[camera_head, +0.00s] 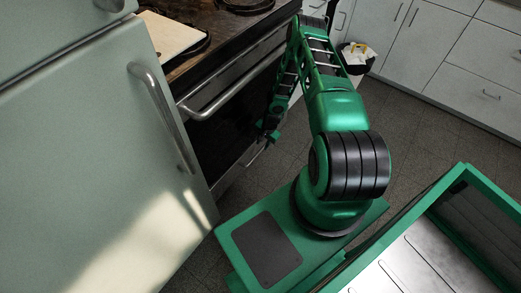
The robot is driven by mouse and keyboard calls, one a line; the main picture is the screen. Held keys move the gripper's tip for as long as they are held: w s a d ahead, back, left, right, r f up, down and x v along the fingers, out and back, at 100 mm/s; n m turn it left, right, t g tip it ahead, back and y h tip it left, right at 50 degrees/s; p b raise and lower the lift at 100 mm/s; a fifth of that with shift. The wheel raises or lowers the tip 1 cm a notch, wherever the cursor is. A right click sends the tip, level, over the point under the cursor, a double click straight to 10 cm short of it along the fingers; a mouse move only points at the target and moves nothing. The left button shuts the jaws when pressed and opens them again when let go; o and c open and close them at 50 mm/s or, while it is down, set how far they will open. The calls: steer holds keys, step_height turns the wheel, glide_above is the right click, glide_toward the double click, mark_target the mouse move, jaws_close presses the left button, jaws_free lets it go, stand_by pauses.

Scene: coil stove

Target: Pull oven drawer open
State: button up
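The stove stands left of centre, with a long metal oven door handle (235,88) across its dark front. Below the dark oven door (220,130) is the oven drawer (229,178), a low panel near the floor, partly hidden by the refrigerator. A small metal drawer handle (256,155) shows at its right. My gripper (266,138) hangs low in front of the stove, close to the drawer handle. The view is too small and dark to tell whether its fingers touch the handle, or whether they are open or shut.
A pale refrigerator (90,150) with a long handle (160,110) fills the left side. A cutting board (170,33) lies on the stovetop. White cabinets (450,50) and a black bin (355,58) stand at the back right. Dark tiled floor (420,130) is clear to the right.

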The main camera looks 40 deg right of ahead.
mark_target(261, 150)
steer(key=shift+w+a+f, duration=0.1)
steer(key=shift+w+f, duration=0.1)
steer(key=shift+f, duration=0.8)
steer(key=shift+w+f, duration=0.15)
steer(key=shift+f, duration=0.9)
steer(key=shift+w+a+f, duration=0.1)
steer(key=shift+w+f, duration=0.1)
steer(key=shift+f, duration=0.8)
jaws_close()
